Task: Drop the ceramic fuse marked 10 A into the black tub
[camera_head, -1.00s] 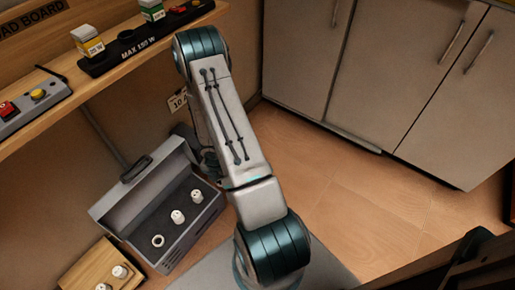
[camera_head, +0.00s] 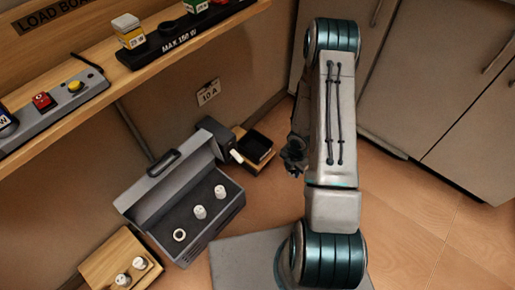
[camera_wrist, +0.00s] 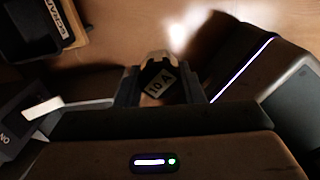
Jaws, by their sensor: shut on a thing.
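My gripper (camera_wrist: 160,88) is shut on a small fuse with a pale "10 A" label (camera_wrist: 158,82), between the fingers in the wrist view. My gripper also shows in the head view (camera_head: 293,158), dark and partly hidden by my arm; the fuse cannot be made out there. In the wrist view the tub (camera_wrist: 12,47) is at the upper left, apart from the fuse.
A dark switch box with a white lever (camera_head: 237,156) stands beside the tub. An open grey box (camera_head: 150,208) holds several white pieces. A wooden block (camera_head: 100,262) with white fuses is at lower left. Floor right is clear.

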